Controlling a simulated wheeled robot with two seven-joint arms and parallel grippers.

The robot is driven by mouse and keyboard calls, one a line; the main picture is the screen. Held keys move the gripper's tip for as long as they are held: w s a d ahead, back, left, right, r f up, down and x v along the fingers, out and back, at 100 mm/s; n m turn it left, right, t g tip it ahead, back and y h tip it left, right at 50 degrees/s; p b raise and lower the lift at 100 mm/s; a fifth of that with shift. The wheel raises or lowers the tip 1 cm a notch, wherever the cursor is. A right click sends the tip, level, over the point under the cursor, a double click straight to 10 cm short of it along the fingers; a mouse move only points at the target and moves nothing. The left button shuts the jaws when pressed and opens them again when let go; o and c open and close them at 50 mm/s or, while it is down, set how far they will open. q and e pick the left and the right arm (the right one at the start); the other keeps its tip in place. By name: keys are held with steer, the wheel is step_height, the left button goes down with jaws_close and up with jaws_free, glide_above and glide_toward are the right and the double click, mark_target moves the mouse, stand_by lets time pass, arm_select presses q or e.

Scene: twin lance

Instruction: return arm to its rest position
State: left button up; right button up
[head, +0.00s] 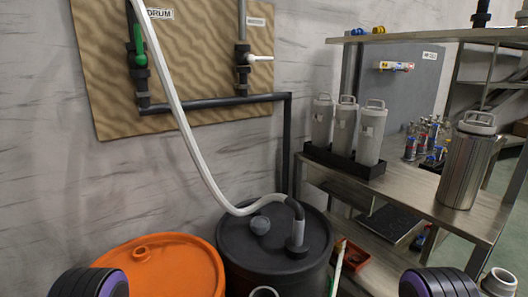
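Neither of my grippers shows in the head view. Only black and purple rounded parts of my own arms show, one at the bottom left and one at the bottom right edge. What either hand holds cannot be seen. A black drum (245,268) stands at the bottom middle, with a dark elbow fitting and grey collar (297,232) upright on its lid. A pale hose (190,140) runs from the top of the picture down to this elbow.
An orange drum (165,268) stands left of the black one. A wooden board (185,70) carries pipes, a green-handled valve (138,60) and a white-handled valve (259,58). On the right, a metal shelf (420,203) holds three grey canisters (345,128) and a steel canister (466,165).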

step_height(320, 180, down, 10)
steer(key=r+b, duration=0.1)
steer(key=b, duration=0.7)
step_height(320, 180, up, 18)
steer(key=p, duration=1.8)
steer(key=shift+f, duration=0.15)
